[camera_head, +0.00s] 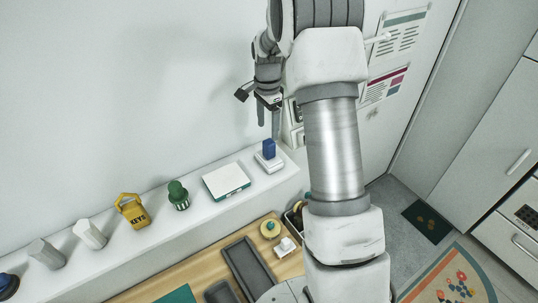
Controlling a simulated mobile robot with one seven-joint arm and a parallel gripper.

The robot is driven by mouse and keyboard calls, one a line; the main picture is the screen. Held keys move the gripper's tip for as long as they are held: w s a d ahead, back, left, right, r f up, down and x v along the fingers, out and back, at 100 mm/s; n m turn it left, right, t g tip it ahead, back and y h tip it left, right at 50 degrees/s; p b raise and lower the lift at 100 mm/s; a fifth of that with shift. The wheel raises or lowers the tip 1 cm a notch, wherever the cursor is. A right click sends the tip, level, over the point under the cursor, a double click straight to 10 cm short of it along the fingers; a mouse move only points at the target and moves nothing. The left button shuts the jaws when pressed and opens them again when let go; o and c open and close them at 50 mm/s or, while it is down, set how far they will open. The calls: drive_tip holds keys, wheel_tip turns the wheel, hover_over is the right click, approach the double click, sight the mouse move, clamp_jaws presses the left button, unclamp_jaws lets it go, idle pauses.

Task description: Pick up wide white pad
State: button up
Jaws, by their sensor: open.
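The wide white pad (226,180) is a flat white slab with a teal front edge, lying on the white ledge (150,236) along the wall. Nothing lies on top of it. My gripper (268,119) points down, its two fingers apart and empty. In the picture it is above and right of the pad, over the right end of the ledge, and apart from the pad. Its exact height over the ledge is hard to tell.
A wooden surface (207,262) below holds dark trays (249,264).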

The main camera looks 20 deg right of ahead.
sight(269, 141)
drive_tip(key=shift+s+d+f+p, duration=0.1)
drive_tip(key=shift+f+p, duration=0.3)
drive_tip(key=shift+f, duration=1.35)
drive_tip(key=shift+s+f+p, duration=0.1)
drive_tip(key=shift+f+p, duration=0.25)
drive_tip(key=shift+f, duration=1.35)
clamp_jaws()
